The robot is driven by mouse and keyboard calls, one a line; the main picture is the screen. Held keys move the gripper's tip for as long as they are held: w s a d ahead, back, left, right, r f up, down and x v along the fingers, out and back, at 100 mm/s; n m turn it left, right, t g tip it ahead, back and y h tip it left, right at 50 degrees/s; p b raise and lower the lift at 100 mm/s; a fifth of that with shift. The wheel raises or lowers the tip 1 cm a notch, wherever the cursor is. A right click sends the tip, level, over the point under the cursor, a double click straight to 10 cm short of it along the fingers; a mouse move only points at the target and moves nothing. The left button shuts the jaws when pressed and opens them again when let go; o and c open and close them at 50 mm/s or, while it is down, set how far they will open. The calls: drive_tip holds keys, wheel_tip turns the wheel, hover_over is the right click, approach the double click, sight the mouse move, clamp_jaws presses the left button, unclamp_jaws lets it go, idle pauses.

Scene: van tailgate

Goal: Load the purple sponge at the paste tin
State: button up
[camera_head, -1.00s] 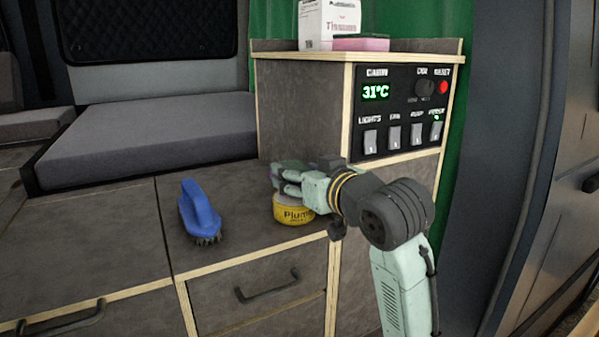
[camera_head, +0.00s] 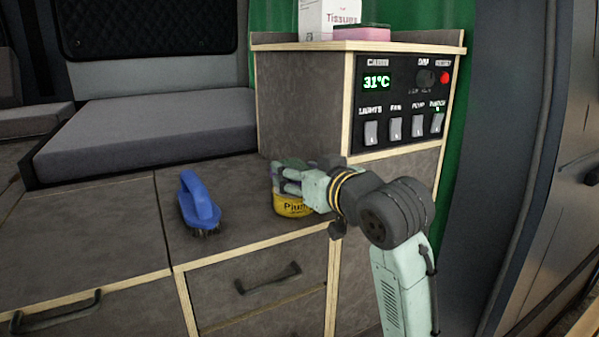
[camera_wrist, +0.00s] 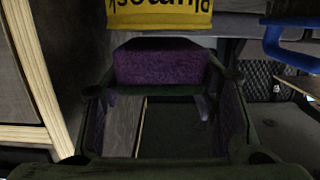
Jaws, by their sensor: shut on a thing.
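The yellow paste tin (camera_head: 290,206) stands on the counter near its front edge, its top hidden by my gripper. In the wrist view the tin (camera_wrist: 160,14) shows upside down at the top edge, its label partly cut off. The purple sponge (camera_wrist: 160,66) lies between my fingers, next to the tin; I cannot tell whether it touches the paste. My gripper (camera_head: 283,180) is level above the tin and shut on the sponge. In the head view the sponge is mostly hidden by the fingers.
A blue scrubbing brush (camera_head: 199,204) stands on the counter left of the tin. The control cabinet (camera_head: 300,105) rises behind, with a pink sponge (camera_head: 362,34) and a tissue box (camera_head: 330,18) on top. Counter between brush and tin is clear.

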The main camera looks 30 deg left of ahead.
drive_tip(key=shift+f, duration=0.65)
idle(1.3)
wheel_tip(320, 180, up, 7)
drive_tip(key=p, duration=0.6)
drive_tip(key=shift+r, duration=0.15)
idle(0.8)
